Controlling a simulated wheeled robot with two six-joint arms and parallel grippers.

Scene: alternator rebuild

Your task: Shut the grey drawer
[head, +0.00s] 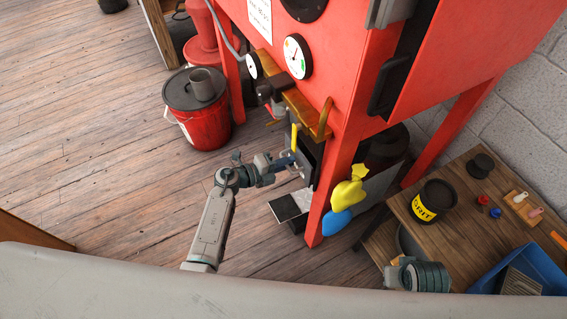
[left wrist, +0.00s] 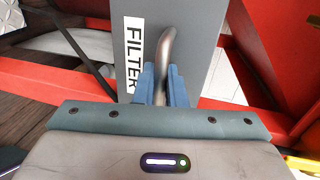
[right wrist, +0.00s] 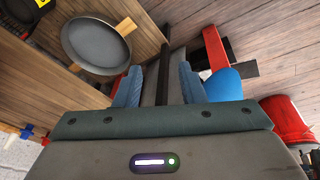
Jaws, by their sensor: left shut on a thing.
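The grey drawer (left wrist: 200,45) fills the upper middle of the left wrist view, its front marked with a white FILTER label (left wrist: 134,60). A bent metal handle (left wrist: 165,50) stands on that front. My left gripper (left wrist: 163,85) is shut on the handle, with one blue finger on each side. In the head view my left gripper (head: 287,163) is at the red cabinet's lower front, partly covering the drawer; how far the drawer stands out is hard to tell. My right gripper (right wrist: 160,85) is open and empty, away from the drawer by the wooden table.
The red cabinet (head: 340,110) stands on red legs. Yellow and blue gloves (head: 347,193) hang by its front leg. A black-and-white tray (head: 291,205) is low beneath. A wooden table (head: 455,190) carries a grit tin (head: 434,200) and blue bin (head: 500,270).

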